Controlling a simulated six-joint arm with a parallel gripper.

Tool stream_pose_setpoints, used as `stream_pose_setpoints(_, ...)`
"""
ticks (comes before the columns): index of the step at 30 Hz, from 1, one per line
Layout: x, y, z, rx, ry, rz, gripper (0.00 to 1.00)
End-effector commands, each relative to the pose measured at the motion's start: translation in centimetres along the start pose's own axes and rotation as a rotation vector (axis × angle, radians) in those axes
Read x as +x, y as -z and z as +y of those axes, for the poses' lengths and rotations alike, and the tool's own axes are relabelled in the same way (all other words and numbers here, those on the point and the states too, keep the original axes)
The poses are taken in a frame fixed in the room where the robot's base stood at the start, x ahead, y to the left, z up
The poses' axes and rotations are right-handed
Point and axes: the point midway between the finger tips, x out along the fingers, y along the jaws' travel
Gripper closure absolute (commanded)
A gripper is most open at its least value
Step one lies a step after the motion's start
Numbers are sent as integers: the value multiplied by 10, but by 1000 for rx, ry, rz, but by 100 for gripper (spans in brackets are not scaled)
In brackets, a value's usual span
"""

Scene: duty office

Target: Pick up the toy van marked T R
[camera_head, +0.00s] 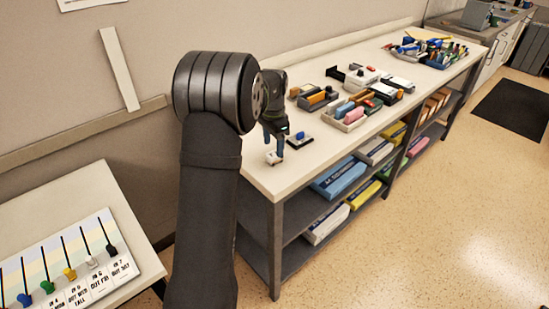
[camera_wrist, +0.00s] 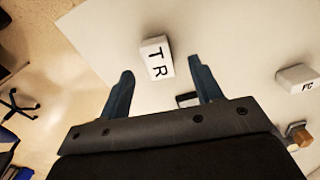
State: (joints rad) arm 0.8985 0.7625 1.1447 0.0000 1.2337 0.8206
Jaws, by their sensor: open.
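The toy van marked T R (camera_wrist: 157,58) shows in the wrist view as a small white block with black letters on the pale tabletop. My gripper (camera_wrist: 161,70) is open, with its two blue-grey fingers on either side of the near end of the van in the picture. I cannot tell how far above it they are. In the head view my gripper (camera_head: 275,146) points down at the near end of the long table, over a small whitish thing that looks like the van (camera_head: 272,159).
A similar white block marked FC (camera_wrist: 298,78) lies to the right in the wrist view. A dark object, partly hidden, shows by the right finger. In the head view, trays of coloured items (camera_head: 350,117) stand farther along the table (camera_head: 262,180). A board with coloured pegs (camera_head: 70,265) is at lower left.

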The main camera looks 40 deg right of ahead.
Motion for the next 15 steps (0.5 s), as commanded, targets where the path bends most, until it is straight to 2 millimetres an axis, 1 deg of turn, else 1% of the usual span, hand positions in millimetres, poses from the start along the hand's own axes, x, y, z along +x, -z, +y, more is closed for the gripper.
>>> stream_pose_setpoints(3,19,2,3,1,-3,-3,41)
stream_pose_setpoints(7,37,2,3,-1,-1,-2,41)
stream_pose_setpoints(10,45,2,3,-1,0,-1,41)
stream_pose_setpoints(15,46,2,3,-1,1,-1,41)
